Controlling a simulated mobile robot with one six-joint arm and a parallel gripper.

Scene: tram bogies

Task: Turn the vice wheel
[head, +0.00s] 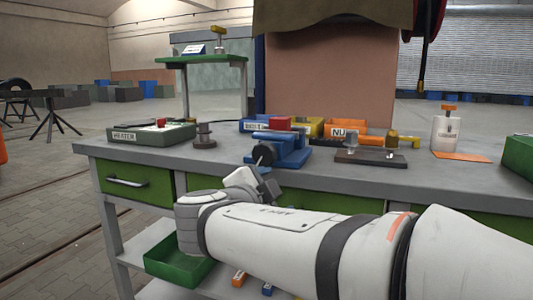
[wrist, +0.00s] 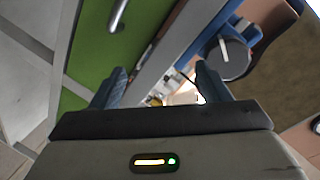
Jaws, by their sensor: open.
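The blue vice (head: 290,147) stands on the grey workbench near its front edge, with a red block (head: 280,123) at its top. Its dark round wheel (head: 264,155) faces the front. In the wrist view the wheel (wrist: 226,62) is a dark disc with a pale bar, at the upper right beyond one finger. My gripper (head: 268,190) is just below and in front of the wheel in the head view, apart from it. In the wrist view my gripper (wrist: 160,90) has its two fingers wide apart with nothing between them.
The workbench (head: 330,175) carries a heater box (head: 150,134) at left, an orange bin (head: 358,130), a dark plate with fittings (head: 370,158) and a white container (head: 445,134) at right. A green drawer with a handle (head: 127,182) is at the bench front.

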